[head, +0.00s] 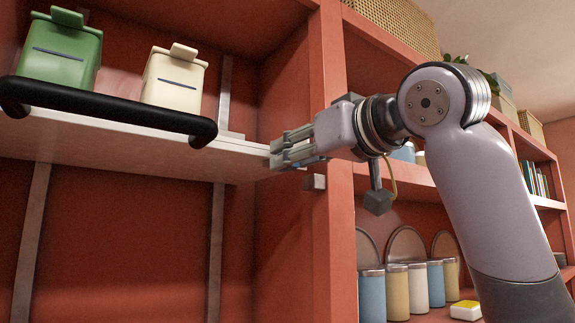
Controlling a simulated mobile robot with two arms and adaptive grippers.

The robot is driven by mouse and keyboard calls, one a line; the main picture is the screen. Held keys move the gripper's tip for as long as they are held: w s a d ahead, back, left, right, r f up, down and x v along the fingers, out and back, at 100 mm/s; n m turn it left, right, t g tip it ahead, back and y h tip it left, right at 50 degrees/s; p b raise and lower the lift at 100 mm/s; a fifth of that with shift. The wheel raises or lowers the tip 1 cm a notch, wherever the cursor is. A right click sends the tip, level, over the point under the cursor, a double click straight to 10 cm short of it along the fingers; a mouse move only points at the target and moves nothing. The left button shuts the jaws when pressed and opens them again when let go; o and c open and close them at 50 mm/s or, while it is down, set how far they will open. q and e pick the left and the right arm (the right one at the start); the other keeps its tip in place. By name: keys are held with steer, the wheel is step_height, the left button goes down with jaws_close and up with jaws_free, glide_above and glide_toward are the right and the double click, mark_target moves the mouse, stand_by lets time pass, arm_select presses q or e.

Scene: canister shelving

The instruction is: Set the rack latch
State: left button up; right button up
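The pull-down rack is a pale shelf board (130,139) with a black bar handle (110,104) along its front, inside a red cabinet bay. A small grey block (314,182), possibly part of the latch, sits on the red upright just below my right gripper. My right gripper (280,152) reaches in from the right, with its fingers at the right end of the board, by the upright. A bit of blue shows beneath the fingers. The fingers look close together, but I cannot tell whether they grip anything or touch the latch. My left gripper is out of view.
A green canister (61,54) and a cream canister (174,82) stand on the rack board. Right of the upright (330,245), shelves hold several canisters (396,291), round plates, a yellow-and-white box (466,310), books and baskets. The space below the board is empty.

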steer(key=shift+s+d+r, duration=0.2)
steer(key=shift+s+d, duration=0.05)
steer(key=shift+s, duration=0.35)
steer(key=shift+c, duration=0.3)
steer(key=shift+w+a+f, duration=0.1)
steer(key=shift+w, duration=0.15)
steer(key=c, duration=0.4)
jaws_close()
